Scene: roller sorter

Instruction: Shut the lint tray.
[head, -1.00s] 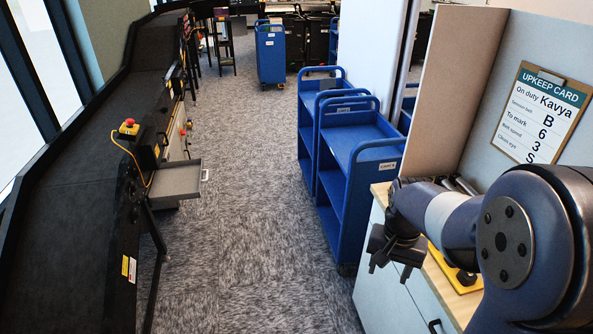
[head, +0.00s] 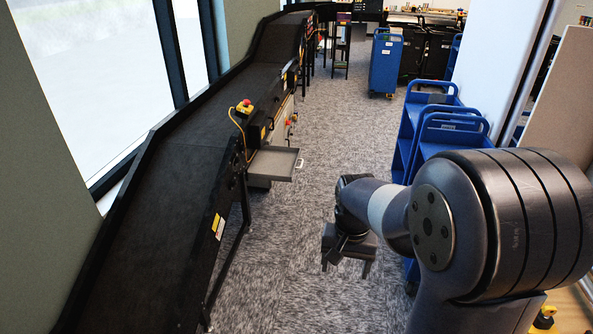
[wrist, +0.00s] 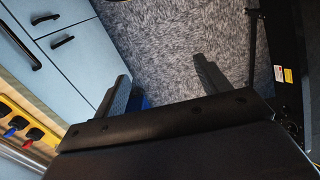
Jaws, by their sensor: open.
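The lint tray (head: 273,163) is a shallow grey drawer pulled out from the side of the black conveyor in the head view. It has a small pale handle (head: 299,163) at its outer right end. My gripper (head: 346,268) is open and empty over the carpet, to the right of the tray and nearer to me, with a clear gap between them. In the wrist view both fingers (wrist: 160,85) stand apart with carpet between them. The tray does not show in the wrist view.
The black conveyor (head: 160,190) runs along the left, with a red stop button (head: 244,106) on a yellow box. Blue carts (head: 440,135) stand to the right, and another blue cart (head: 385,62) is farther back. Blue-grey drawers (wrist: 55,45) show in the wrist view. The carpet between is free.

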